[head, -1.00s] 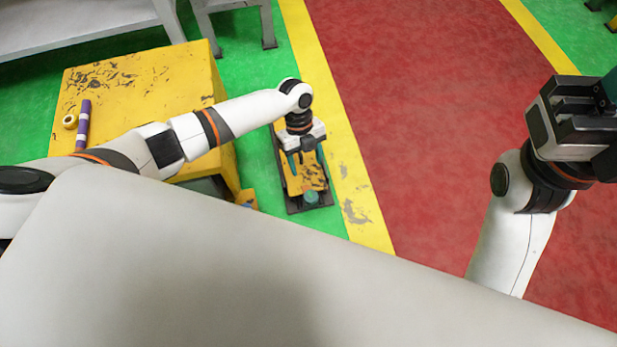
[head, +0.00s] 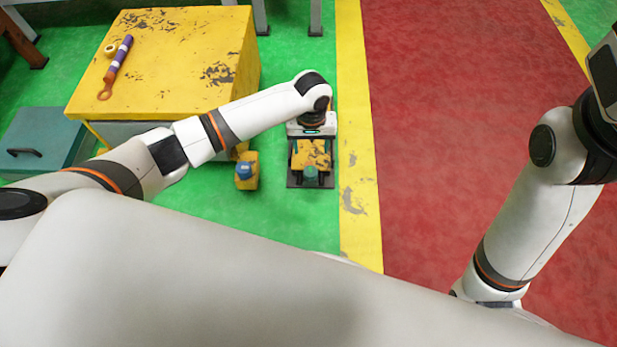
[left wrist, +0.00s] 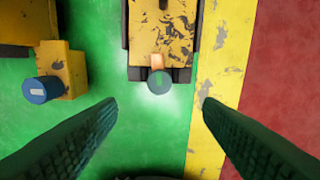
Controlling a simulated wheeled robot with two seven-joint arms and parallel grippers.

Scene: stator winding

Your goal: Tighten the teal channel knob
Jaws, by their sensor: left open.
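The teal channel knob (head: 311,172) sits at the near end of a worn yellow block on a dark base (head: 296,181). In the left wrist view the teal knob (left wrist: 159,82) lies ahead of and between my fingers, near the picture's middle. My left gripper (left wrist: 160,102) is open and empty, with a dark green finger on each side and nothing touching the knob. In the head view my left wrist hides the far end of the yellow block, and the fingertips are hard to make out. My right arm shows at the right edge, but its gripper is out of view.
A blue knob (head: 244,171) on a small yellow block stands left of the base. A teal lidded box (head: 45,135) is at the left. The red floor is clear.

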